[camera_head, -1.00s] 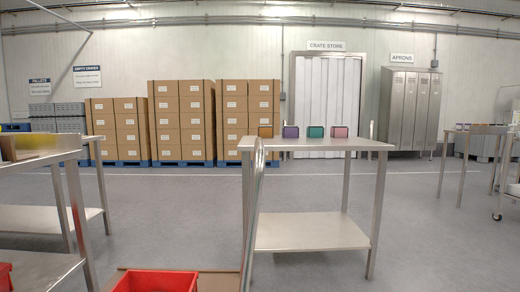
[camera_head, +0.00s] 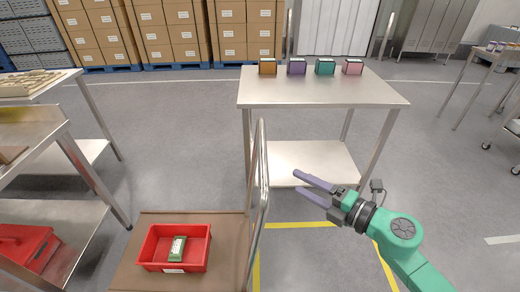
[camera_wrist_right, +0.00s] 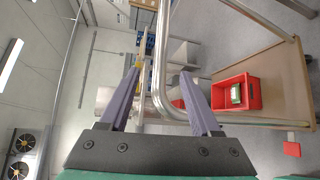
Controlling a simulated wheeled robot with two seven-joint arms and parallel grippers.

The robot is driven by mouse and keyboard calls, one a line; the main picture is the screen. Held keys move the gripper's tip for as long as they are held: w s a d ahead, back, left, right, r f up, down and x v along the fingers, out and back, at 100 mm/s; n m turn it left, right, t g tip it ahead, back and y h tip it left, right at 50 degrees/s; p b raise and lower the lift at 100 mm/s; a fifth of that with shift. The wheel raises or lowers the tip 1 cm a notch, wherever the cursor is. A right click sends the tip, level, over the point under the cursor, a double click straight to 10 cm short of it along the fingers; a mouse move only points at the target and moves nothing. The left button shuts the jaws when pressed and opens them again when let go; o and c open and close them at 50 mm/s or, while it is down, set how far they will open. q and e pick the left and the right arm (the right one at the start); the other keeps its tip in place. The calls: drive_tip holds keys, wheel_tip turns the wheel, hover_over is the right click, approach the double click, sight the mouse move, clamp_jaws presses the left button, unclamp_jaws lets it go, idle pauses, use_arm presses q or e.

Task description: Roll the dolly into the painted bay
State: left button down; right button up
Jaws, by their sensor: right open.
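The dolly (camera_head: 145,218) has a flat brown deck and an upright metal push handle (camera_head: 263,180) along its right side. A red crate (camera_head: 154,259) with a green item (camera_head: 177,249) inside sits on its deck. The painted bay (camera_head: 305,224) shows as yellow floor lines just right of the dolly, partly hidden by my arm. My right gripper (camera_head: 297,182) is open, right of the handle, its fingers pointing at it. In the right wrist view the handle (camera_wrist_right: 160,85) appears between the open fingers; whether they touch it I cannot tell. My left gripper is out of view.
A metal table (camera_head: 320,88) with several small coloured boxes stands behind the bay. Metal benches (camera_head: 60,140) stand at the left, with a red bin (camera_head: 28,247) on a lower shelf. Stacked cartons line the back wall. Open floor lies at the right.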

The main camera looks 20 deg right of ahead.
sight(262, 164)
drive_tip(key=p+x, duration=0.2)
drive_tip(key=x, duration=1.2)
drive_tip(key=shift+w+a+f+p, duration=0.1)
drive_tip(key=shift+f+p, duration=0.05)
drive_tip(key=shift+p, duration=0.2)
clamp_jaws()
idle(0.5)
